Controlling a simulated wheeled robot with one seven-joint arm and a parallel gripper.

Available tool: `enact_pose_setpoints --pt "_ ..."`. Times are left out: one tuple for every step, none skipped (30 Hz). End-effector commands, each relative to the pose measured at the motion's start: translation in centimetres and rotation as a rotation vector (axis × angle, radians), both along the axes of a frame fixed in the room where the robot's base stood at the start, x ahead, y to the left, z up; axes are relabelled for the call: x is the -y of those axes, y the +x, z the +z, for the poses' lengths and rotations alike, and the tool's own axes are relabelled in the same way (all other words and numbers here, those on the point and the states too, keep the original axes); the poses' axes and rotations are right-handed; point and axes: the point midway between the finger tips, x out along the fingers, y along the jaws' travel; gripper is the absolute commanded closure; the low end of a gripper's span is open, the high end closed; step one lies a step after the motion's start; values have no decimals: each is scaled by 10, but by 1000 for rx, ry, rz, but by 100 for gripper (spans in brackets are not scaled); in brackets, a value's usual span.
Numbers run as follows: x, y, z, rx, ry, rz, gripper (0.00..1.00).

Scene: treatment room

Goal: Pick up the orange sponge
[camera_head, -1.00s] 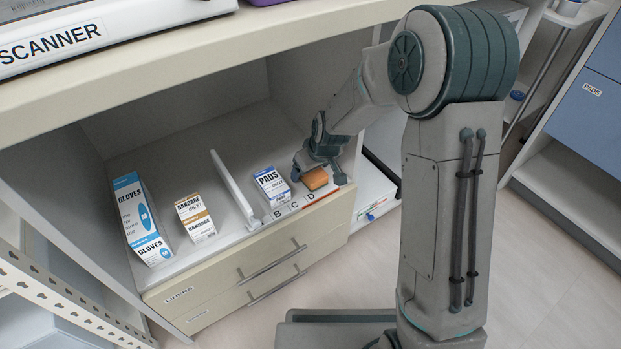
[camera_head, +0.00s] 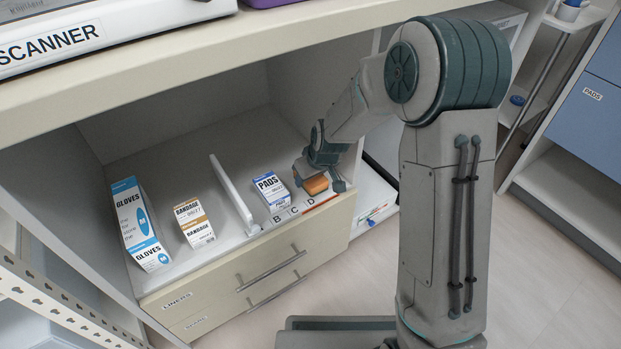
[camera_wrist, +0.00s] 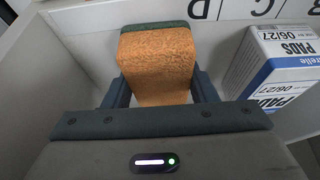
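The orange sponge (camera_head: 317,185) is at the right end of the open shelf compartment, behind the label D. In the wrist view the sponge (camera_wrist: 158,60) fills the space between my two fingers and has a dark green layer at its far end. My gripper (camera_head: 320,181) is around it from above, one finger on each side. In the wrist view the gripper (camera_wrist: 160,88) appears shut on the sponge, with the fingers against its sides. The fingertips are hidden. I cannot tell whether the sponge is clear of the shelf.
A PADS box (camera_head: 272,190) stands close to the left of the sponge; it also shows in the wrist view (camera_wrist: 285,65). A white divider (camera_head: 234,195), a bandage box (camera_head: 194,224) and a gloves box (camera_head: 139,225) are farther left. The counter (camera_head: 230,55) overhangs the compartment.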

Motion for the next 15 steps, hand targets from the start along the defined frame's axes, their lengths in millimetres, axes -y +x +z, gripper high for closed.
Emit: enact_pose_setpoints --pt "0 0 0 0 0 0 69" --pt "0 0 0 0 0 0 69" --pt "0 0 0 0 0 0 73" --pt "0 0 0 0 0 0 73" --pt "0 0 0 0 0 0 73" --pt "0 0 0 0 0 0 73" --pt "0 0 0 0 0 0 73" --pt "0 0 0 0 0 0 73" --pt "0 0 1 0 0 0 73" --pt "0 0 2 0 0 0 73" --pt "0 0 5 0 0 1 73" --pt "0 0 9 2 -1 1 73" --pt "0 1 14 2 0 1 73" --pt "0 1 19 3 1 1 73" --pt "0 1 27 3 1 1 73"
